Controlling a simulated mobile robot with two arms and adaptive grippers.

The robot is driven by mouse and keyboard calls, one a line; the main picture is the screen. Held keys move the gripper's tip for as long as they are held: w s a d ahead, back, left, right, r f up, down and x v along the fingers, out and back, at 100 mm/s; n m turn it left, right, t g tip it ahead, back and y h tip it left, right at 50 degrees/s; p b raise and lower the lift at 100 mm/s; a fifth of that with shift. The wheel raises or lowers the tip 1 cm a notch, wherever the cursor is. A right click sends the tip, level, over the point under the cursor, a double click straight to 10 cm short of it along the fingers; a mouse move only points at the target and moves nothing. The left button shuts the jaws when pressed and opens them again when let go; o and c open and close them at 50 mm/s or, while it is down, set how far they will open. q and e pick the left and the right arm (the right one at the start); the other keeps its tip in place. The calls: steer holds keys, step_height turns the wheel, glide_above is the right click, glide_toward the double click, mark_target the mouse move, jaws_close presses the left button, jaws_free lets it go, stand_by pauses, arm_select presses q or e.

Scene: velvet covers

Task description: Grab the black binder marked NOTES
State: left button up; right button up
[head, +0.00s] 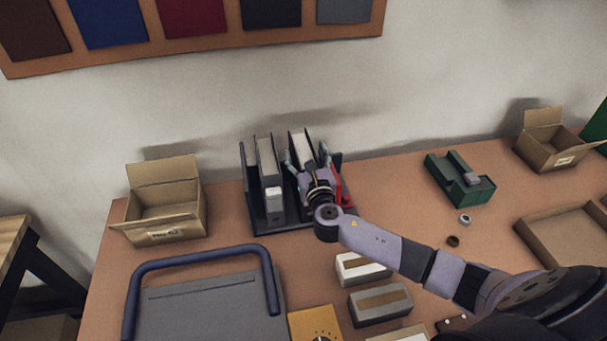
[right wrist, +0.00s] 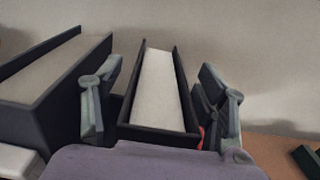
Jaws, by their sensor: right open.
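A black binder with white pages (head: 302,144) stands upright in a dark rack (head: 260,215) at the back of the table. In the right wrist view this binder (right wrist: 160,92) lies between the two fingers of my right gripper (head: 308,162). The fingers are open, one on each side, with visible gaps to its covers. The gripper body hides its spine in the head view, so I cannot read any NOTES marking. A second dark binder (head: 266,160) stands to the left, also seen in the right wrist view (right wrist: 50,85). My left gripper is out of view.
Something red (head: 336,183) shows just right of the gripper. An open cardboard box (head: 165,205) stands left of the rack. Small boxes (head: 380,300) lie in front. A wall rises behind.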

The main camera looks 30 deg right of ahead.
steer(key=shift+w, duration=0.1)
jaws_close()
stand_by(0.9)
steer(key=shift+r, duration=0.1)
